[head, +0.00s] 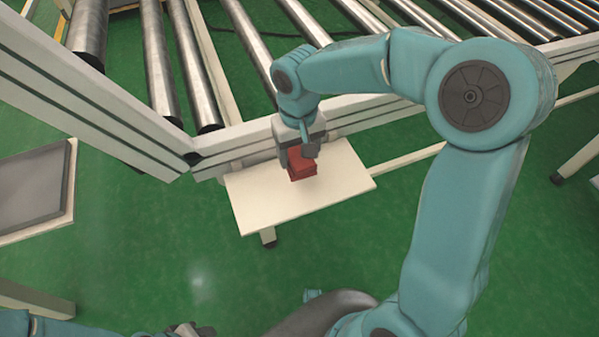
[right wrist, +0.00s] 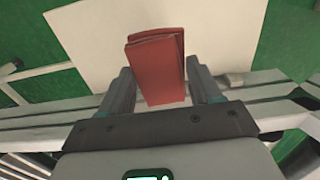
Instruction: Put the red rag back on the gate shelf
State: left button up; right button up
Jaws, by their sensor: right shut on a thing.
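The red rag (head: 302,171) is a small folded red block between the fingers of my right gripper (head: 298,158). In the right wrist view the rag (right wrist: 157,68) stands out between the two fingers of the gripper (right wrist: 158,88), its folded layers showing at the far end. The right gripper is shut on it. The white gate shelf (head: 255,206) lies under the rag in the head view. I cannot tell whether the rag touches the shelf. It also shows in the right wrist view (right wrist: 95,40). My left gripper (head: 188,329) shows only partly at the bottom edge.
The shelf is fixed beside the white conveyor frame (head: 95,103), with steel rollers (head: 160,62) behind it. A grey-topped panel (head: 35,188) stands at the left. The shelf around the rag is bare, and green floor (head: 150,255) lies open in front.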

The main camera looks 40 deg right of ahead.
aim_at(299, 156)
notch_tip(299, 156, down, 7)
jog(key=shift+r+b, duration=0.2)
jog(key=shift+b, duration=0.55)
jog(key=shift+r, duration=0.1)
jog(key=shift+f, duration=0.25)
jog(key=o, duration=1)
jog(key=shift+r, duration=0.1)
jog(key=shift+d, duration=0.1)
jog(key=shift+r, duration=0.2)
notch_tip(299, 156, up, 12)
jog(key=p, duration=0.3)
